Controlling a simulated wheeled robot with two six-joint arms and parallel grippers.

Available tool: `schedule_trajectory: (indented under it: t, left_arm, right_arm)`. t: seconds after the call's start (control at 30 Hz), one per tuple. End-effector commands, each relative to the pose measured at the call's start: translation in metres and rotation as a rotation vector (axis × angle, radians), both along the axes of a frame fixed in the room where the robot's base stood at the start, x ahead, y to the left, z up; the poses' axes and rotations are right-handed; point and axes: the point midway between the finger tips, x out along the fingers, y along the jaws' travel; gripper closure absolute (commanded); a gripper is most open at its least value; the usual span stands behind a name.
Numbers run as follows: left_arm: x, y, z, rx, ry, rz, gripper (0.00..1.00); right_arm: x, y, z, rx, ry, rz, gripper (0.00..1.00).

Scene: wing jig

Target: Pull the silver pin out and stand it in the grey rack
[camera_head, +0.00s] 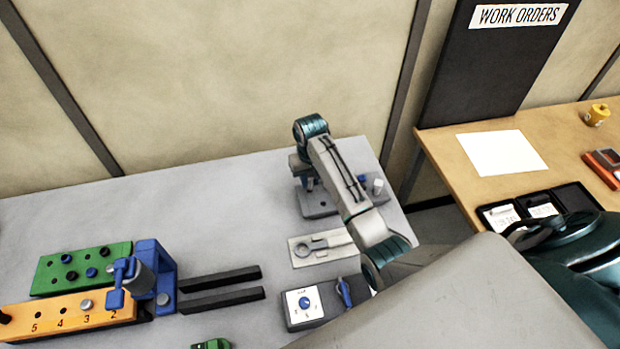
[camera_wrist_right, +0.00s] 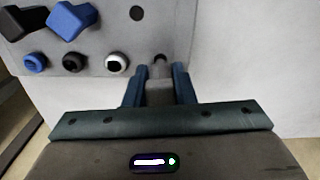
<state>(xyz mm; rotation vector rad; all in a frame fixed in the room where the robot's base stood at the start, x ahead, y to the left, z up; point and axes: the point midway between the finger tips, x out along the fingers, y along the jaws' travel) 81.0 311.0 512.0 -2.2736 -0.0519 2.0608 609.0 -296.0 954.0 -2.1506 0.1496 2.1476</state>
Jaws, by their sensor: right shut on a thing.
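My right gripper (camera_head: 309,184) is over the left part of the grey rack (camera_head: 318,208) at the back of the table. In the right wrist view its blue fingers (camera_wrist_right: 159,85) are shut on a slim silver-grey pin (camera_wrist_right: 158,71). The pin's far end meets a dark hole near the edge of the grey rack (camera_wrist_right: 105,42); how deep it sits I cannot tell. Another hole in the rack, near the top of the wrist view, is empty. My left gripper is not in view.
Blue, black and white pegs stand in the rack. An orange numbered block (camera_head: 45,322) with a silver-headed piece (camera_head: 85,305), a green block (camera_head: 60,273) and a blue clamp (camera_head: 155,262) stand left.

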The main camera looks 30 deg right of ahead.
Motion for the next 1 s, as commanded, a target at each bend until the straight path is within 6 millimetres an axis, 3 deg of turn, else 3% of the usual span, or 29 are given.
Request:
schedule_trajectory:
  t: [0.6,0.9,0.93,1.0]
  left_arm:
    - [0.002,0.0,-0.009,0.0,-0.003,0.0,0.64]
    - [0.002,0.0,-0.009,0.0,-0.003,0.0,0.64]
    - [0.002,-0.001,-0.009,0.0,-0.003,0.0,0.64]
    - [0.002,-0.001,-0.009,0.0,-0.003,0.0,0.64]
  right_arm:
    - [0.0,0.0,-0.025,0.0,0.001,0.0,1.0]
    - [0.0,0.0,-0.027,0.0,0.0,0.0,1.0]
    - [0.0,0.0,-0.027,0.0,0.0,0.0,0.75]
    - [0.0,0.0,-0.027,0.0,0.0,0.0,0.61]
